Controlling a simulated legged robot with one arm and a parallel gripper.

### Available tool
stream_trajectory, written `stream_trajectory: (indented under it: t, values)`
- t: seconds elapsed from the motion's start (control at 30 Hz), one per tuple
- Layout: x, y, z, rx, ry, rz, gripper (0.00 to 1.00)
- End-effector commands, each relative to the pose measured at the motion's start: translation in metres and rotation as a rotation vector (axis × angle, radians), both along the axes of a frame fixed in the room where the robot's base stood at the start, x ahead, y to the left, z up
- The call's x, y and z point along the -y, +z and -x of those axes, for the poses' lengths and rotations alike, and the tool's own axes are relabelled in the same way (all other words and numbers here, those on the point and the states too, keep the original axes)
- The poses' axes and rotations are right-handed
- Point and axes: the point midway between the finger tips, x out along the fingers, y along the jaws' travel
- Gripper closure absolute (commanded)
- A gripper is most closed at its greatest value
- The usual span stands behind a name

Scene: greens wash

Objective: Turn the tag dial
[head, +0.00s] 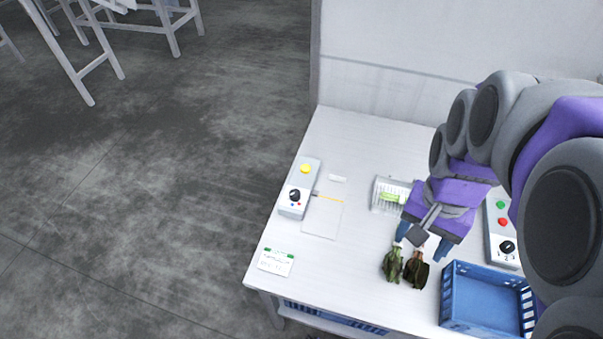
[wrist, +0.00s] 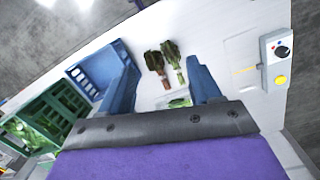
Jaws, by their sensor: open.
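A grey box with a yellow button (head: 305,168) and a black dial (head: 294,196) stands at the table's left side. In the wrist view its dial (wrist: 283,50) and yellow button (wrist: 281,80) are at the far right. A second grey box at the right has green and red buttons and a black dial (head: 507,247) marked with numbers. I cannot tell from a label which is the tag dial. My gripper (head: 422,240) is open and empty, above the table between the two boxes, apart from both dials. It also shows in the wrist view (wrist: 165,80).
Two dark leafy bunches (head: 392,264) lie just in front of my gripper. A white ribbed tray (head: 376,194) holds greens behind it. A blue crate (head: 447,290) stands front right; a green crate (wrist: 45,108) shows in the wrist view. A small card (head: 276,263) lies front left.

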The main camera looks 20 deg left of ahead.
Motion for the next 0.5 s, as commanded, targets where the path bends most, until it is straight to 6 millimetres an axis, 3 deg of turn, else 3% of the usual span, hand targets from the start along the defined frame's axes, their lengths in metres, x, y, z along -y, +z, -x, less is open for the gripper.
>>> stream_trajectory:
  t: [0.03,0.2,0.5]
  values:
    - [-0.01,-0.001,-0.019,0.008,-0.018,0.008,0.37]
    - [-0.047,-0.006,-0.075,0.038,-0.101,0.027,0.37]
    - [-0.14,-0.031,-0.154,0.091,-0.205,0.035,0.37]
